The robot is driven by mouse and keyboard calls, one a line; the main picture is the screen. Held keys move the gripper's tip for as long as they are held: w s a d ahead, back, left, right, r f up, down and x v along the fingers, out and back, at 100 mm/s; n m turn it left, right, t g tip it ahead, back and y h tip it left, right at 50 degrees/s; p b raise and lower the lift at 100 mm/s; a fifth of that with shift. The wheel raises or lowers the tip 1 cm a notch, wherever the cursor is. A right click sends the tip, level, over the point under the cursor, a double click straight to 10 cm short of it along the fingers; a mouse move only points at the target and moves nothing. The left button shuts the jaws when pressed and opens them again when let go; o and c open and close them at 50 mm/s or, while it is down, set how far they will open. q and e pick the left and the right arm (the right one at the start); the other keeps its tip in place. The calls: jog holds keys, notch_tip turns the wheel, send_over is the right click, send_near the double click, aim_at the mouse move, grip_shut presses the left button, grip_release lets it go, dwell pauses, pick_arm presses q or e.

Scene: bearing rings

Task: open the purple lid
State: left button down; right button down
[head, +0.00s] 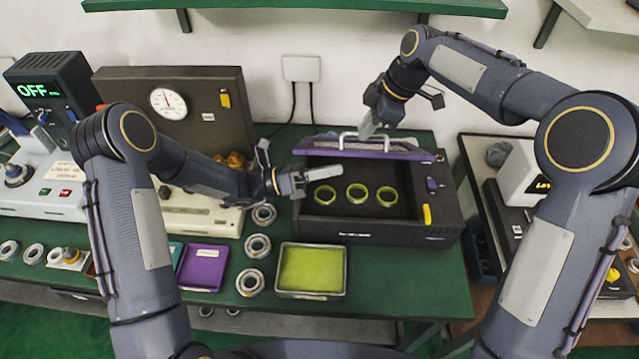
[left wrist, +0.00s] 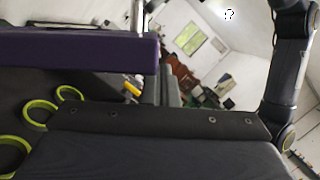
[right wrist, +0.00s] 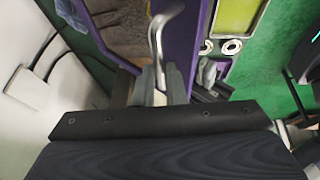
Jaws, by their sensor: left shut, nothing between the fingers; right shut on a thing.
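The purple lid (head: 405,153) is raised at the back of the black box (head: 380,238), tilted up so that the box's inside is open to view. A pale bar handle (head: 388,134) runs along the lid. My left gripper (head: 308,176) is shut and empty, at the box's left edge near the rings. In the left wrist view the purple lid (left wrist: 80,50) crosses the upper left.
Several yellow-green rings, one being the middle ring (head: 356,193), stand inside the box. A tray with a yellow-green surface (head: 312,270), a purple plate (head: 203,268) and metal bearings (head: 250,282) lie in front and to the left. A gauge panel (head: 190,112) stands behind left.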

aim_at(329, 155)
pick_arm(q)
jog(key=shift+w+r, duration=0.35)
pick_arm(e)
jog(key=shift+w+d+f, duration=0.25)
jog(key=shift+f, duration=0.1)
pick_arm(q)
jog(key=shift+w+r, duration=0.6)
jog(key=shift+r, duration=0.1)
pick_arm(e)
jog(key=shift+f, duration=0.15)
jog(key=c, duration=1.9)
grip_release()
jog(key=shift+c, duration=0.2)
pick_arm(q)
jog(key=shift+w+a+f, duration=0.1)
jog(key=shift+w, duration=0.2)
pick_arm(e)
jog(key=o, duration=0.4)
jog(key=shift+w+a, duration=0.15)
jog(key=shift+w, duration=0.05)
pick_arm(q)
jog(key=shift+s, duration=0.1)
pick_arm(e)
jog(key=shift+o, duration=0.2)
jog(key=shift+s+a+r, duration=0.1)
jog(key=shift+s+r, duration=0.05)
jog(key=shift+r, duration=0.05)
pick_arm(q)
jog(key=shift+f, duration=0.1)
